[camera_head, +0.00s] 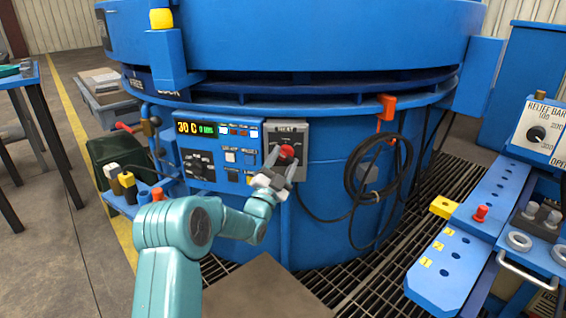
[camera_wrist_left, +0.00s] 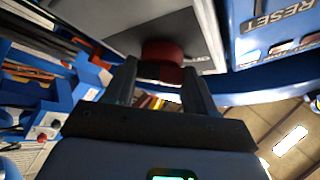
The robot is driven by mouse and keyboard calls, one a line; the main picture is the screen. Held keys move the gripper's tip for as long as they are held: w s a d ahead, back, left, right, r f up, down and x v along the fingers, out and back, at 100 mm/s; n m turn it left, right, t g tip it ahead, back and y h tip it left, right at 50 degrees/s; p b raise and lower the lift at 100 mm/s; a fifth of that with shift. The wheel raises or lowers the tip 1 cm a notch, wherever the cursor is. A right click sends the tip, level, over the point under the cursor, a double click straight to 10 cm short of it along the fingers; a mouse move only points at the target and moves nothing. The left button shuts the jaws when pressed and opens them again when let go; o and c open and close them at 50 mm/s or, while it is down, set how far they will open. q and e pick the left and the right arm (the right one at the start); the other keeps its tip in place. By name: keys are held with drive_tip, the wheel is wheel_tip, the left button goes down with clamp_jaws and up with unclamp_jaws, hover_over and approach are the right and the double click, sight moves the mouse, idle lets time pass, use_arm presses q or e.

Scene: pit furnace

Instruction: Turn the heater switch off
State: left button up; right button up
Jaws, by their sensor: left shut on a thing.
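The heater switch is a red knob (camera_head: 287,152) on a grey box labelled HEAT (camera_head: 291,130), fixed to the front of the blue furnace (camera_head: 330,225). My left gripper (camera_head: 282,161) reaches up to the knob, with a finger on each side of it, and is shut on it. In the left wrist view the red knob (camera_wrist_left: 162,52) sits between the two dark fingertips (camera_wrist_left: 160,75), against the grey box face (camera_wrist_left: 115,25). The fingers hide part of the knob, so its pointing direction cannot be told. My right gripper is not in view.
A control panel (camera_head: 218,150) with a lit display reading 30 C is left of the box. A coiled black cable (camera_head: 378,168) hangs to the right. A blue bench (camera_head: 465,245) with a red knob and rings stands at the right. Floor grating (camera_head: 335,285) lies below.

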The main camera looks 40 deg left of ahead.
use_arm(q)
drive_tip(key=o, duration=1)
drive_tip(key=shift+o, duration=0.2)
drive_tip(key=p+v, duration=0.2)
drive_tip(key=v, duration=1.4)
drive_tip(key=shift+p, duration=0.4)
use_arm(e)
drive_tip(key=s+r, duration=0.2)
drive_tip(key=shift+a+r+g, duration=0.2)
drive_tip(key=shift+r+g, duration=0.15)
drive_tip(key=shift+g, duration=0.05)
use_arm(q)
drive_tip(key=shift+s+f, duration=0.1)
